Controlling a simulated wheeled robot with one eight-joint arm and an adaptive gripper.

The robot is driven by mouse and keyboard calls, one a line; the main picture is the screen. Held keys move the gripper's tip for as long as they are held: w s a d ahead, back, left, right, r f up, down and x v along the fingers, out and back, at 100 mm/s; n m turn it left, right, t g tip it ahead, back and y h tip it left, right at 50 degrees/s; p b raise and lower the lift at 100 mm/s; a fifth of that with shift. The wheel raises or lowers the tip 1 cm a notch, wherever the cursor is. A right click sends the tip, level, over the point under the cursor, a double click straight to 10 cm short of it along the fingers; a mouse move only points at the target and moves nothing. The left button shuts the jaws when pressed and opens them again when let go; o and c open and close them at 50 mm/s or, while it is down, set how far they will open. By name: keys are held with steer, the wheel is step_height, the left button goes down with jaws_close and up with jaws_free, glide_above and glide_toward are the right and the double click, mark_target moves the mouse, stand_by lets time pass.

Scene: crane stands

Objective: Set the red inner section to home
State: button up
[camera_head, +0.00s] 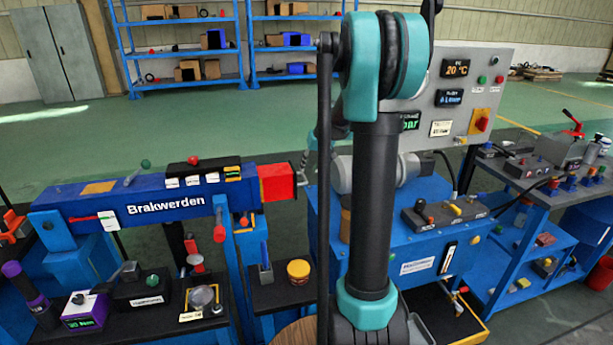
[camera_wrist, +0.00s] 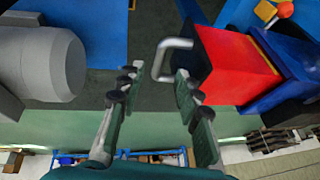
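The red inner section (camera_head: 278,182) sticks out a short way from the right end of the blue boom (camera_head: 150,195) marked "Brakwerden". It also shows in the wrist view (camera_wrist: 238,65), with a grey bent handle (camera_wrist: 172,43) on its end face. My gripper (camera_wrist: 157,82) is open and empty. Its two fingers point at the handle, with the handle's outer bend between the fingertip lines. I see no clear contact, and cannot tell how far the tips are from the bar. In the head view my arm hides most of the gripper.
A grey cylinder (camera_wrist: 40,63) lies left of my gripper in the wrist view. A blue control stand with a grey panel (camera_head: 465,95) is at the right. A black bench (camera_head: 150,295) with small devices and a yellow tub (camera_head: 299,271) stand below the boom.

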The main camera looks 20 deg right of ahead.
mark_target(305, 178)
steer(key=shift+x, duration=2.8)
steer(key=shift+c, duration=0.2)
jaws_close()
